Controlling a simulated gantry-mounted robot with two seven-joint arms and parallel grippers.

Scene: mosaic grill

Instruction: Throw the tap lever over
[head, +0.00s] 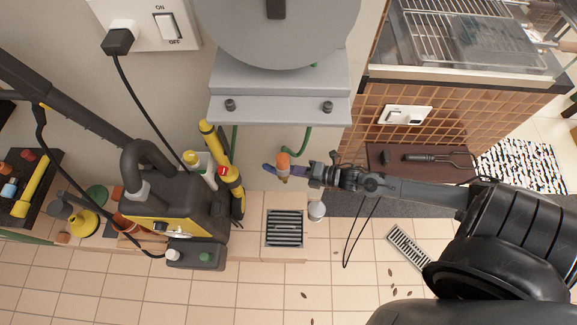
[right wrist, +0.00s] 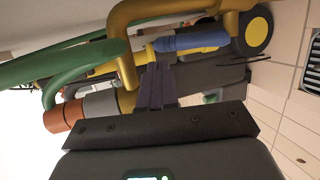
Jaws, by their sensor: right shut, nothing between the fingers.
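The brass tap (right wrist: 128,60) fills the upper part of the right wrist view. Its blue lever (right wrist: 188,41) points to the right there; in the head view the lever (head: 269,168) shows just left of the orange hose connector (head: 283,160). My right gripper (right wrist: 155,68) is shut and empty, its dark fingers side by side close to the tap body, below the lever's left end. I cannot tell whether they touch the tap. In the head view the gripper (head: 300,172) comes in from the right beside the connector, which partly hides the tap. My left gripper is not in view.
A green hose (head: 297,150) hangs above the tap, under the grey wall unit (head: 280,108). A yellow and black pressure washer (head: 170,215) stands to the left. A drain grate (head: 285,228) lies below. A brick grill counter (head: 450,120) is at the right; open tiled floor is in front.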

